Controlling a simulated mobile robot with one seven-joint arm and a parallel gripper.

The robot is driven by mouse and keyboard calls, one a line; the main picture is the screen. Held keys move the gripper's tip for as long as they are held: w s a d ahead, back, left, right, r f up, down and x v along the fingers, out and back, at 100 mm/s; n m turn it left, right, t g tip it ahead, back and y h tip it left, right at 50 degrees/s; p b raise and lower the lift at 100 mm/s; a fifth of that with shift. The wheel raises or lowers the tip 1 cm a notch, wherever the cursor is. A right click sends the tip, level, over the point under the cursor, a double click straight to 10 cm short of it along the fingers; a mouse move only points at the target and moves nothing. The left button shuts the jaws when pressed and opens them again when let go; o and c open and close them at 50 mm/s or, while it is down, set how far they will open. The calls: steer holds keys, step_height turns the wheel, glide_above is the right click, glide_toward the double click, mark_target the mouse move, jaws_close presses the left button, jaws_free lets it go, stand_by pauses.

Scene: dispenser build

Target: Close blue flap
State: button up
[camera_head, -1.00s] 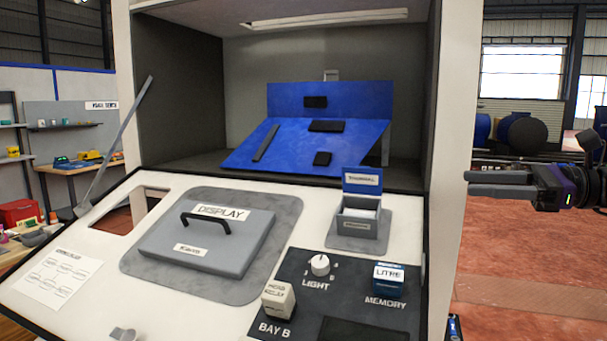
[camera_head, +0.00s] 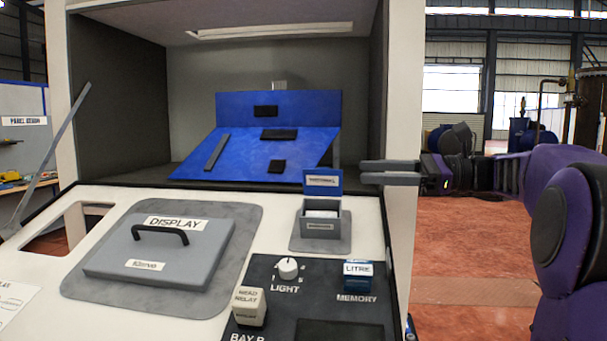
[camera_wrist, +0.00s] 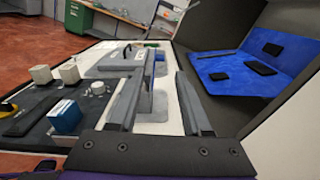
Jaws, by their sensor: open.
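The blue flap (camera_head: 323,184) is the lid of a small grey box (camera_head: 321,224) on the white console. It stands up, open, at the box's back edge, with a white label on its face. The box holds something white. My gripper (camera_head: 362,172) is to the right of the flap, apart from it and near its height, with its fingers pointing left. In the wrist view, the two fingers (camera_wrist: 158,88) are spread with a gap between them. The grey box and a bit of blue show beyond or between the fingers, partly hidden.
A grey DISPLAY cover (camera_head: 165,252) with a black handle lies left of the box. A dial (camera_head: 288,267), a LITRE block (camera_head: 358,275) and a cream block (camera_head: 249,306) are in front. A larger blue panel (camera_head: 255,153) with black pieces is in the recess behind. A cabinet post (camera_head: 400,120) stands at right.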

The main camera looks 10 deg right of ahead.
mark_target(316, 171)
steer(key=b+x, duration=0.1)
steer(key=x, duration=1.1)
steer(key=shift+w+a, duration=0.1)
steer(key=shift+a, duration=0.25)
jaws_close()
